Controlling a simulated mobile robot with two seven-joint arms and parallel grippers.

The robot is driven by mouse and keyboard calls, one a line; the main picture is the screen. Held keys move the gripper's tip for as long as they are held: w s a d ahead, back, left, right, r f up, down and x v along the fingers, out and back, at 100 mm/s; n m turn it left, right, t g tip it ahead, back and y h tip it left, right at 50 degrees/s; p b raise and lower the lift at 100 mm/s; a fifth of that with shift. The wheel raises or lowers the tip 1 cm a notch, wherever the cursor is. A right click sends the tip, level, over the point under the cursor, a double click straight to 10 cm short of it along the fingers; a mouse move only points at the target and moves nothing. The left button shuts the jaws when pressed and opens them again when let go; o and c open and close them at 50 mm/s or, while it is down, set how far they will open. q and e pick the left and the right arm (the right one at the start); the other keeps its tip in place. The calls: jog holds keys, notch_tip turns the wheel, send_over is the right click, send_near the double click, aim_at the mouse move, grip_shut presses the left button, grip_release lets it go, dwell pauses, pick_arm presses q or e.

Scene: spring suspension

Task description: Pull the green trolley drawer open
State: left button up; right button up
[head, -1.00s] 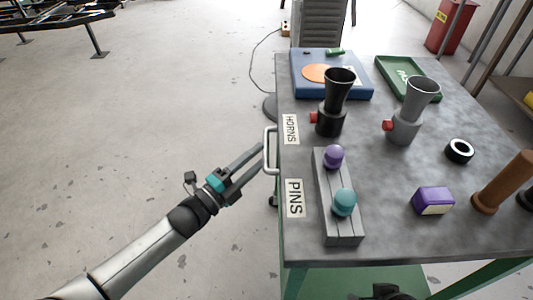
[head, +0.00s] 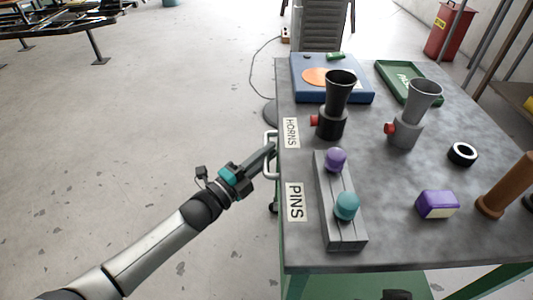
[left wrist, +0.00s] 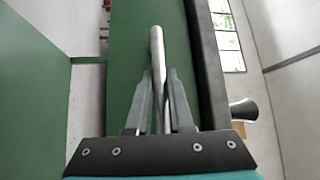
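The green trolley (head: 290,285) stands at the right of the head view under a grey top. The drawer's green front (left wrist: 131,50) fills the middle of the left wrist view. A silver bar handle (head: 267,140) sticks out from the trolley's left side; it also shows in the left wrist view (left wrist: 157,48). My left gripper (head: 271,150) is at the handle, with its fingers (left wrist: 159,78) close on either side of the bar and apparently shut on it. The fingertips partly hide the handle in the head view. I see no clear opening at the drawer.
The grey top (head: 390,175) carries a black horn (head: 336,105), a grey horn (head: 415,110), a pin block (head: 342,225), a purple block (head: 437,204) and a blue case (head: 335,90). The floor left of the trolley is clear around my left arm.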

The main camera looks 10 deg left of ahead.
pick_arm(q)
grip_shut()
dwell(1.0)
jog(key=s+a, duration=0.2)
jog(key=a, duration=0.8)
jog(key=s+a, duration=0.2)
jog(key=a, duration=0.9)
jog(key=shift+s, duration=0.2)
pick_arm(e)
jog(key=shift+a+f, duration=0.1)
jog(key=shift+a, duration=1.1)
pick_arm(q)
jog(key=shift+a, duration=0.1)
pick_arm(e)
jog(key=shift+s+a, duration=0.1)
pick_arm(q)
jog(key=o, duration=0.6)
grip_release()
